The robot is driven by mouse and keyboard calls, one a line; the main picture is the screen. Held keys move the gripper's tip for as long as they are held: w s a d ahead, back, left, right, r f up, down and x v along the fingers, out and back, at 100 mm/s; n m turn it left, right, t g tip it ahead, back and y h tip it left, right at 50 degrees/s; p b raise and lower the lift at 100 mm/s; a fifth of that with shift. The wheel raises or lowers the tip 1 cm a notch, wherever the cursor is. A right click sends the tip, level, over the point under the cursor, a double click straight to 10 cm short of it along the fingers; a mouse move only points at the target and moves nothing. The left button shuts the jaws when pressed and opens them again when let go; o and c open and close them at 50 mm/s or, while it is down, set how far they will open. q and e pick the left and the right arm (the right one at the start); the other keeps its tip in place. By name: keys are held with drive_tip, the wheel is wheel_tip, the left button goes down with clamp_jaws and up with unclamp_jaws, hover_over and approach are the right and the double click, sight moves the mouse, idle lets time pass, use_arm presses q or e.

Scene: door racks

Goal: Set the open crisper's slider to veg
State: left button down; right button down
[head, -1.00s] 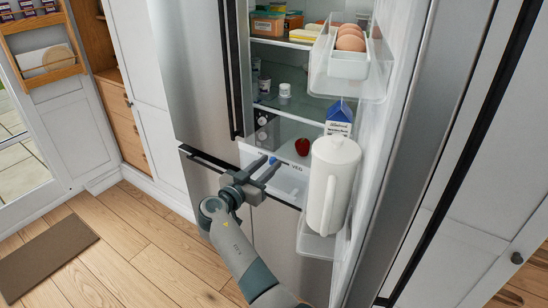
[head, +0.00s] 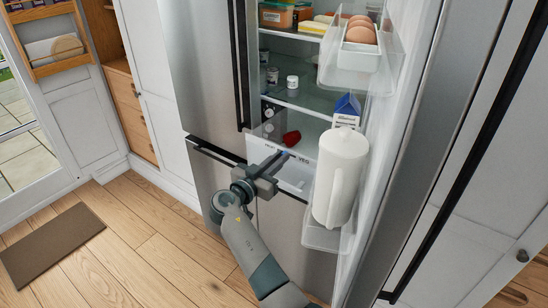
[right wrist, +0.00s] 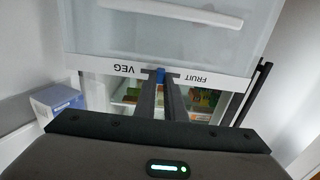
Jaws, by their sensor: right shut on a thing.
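The open crisper (head: 294,181) is a clear drawer low in the open fridge. Its white front strip (right wrist: 96,64) is marked VEG and FRUIT, upside down in the right wrist view, with VEG at left and FRUIT at right. My right gripper (right wrist: 159,80) is shut on the slider, a finger on either side. In the head view my right gripper (head: 279,163) reaches the strip from the front and hides most of the slider. My left gripper is not in view.
The open fridge door, with a white pitcher (head: 336,178) and eggs (head: 361,30) in its bins, stands close right of my arm.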

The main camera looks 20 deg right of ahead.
sight(295, 155)
drive_tip(key=shift+s+d, duration=0.9)
drive_tip(key=shift+s, duration=0.25)
drive_tip(key=c, duration=1.8)
unclamp_jaws()
drive_tip(key=shift+d, duration=0.1)
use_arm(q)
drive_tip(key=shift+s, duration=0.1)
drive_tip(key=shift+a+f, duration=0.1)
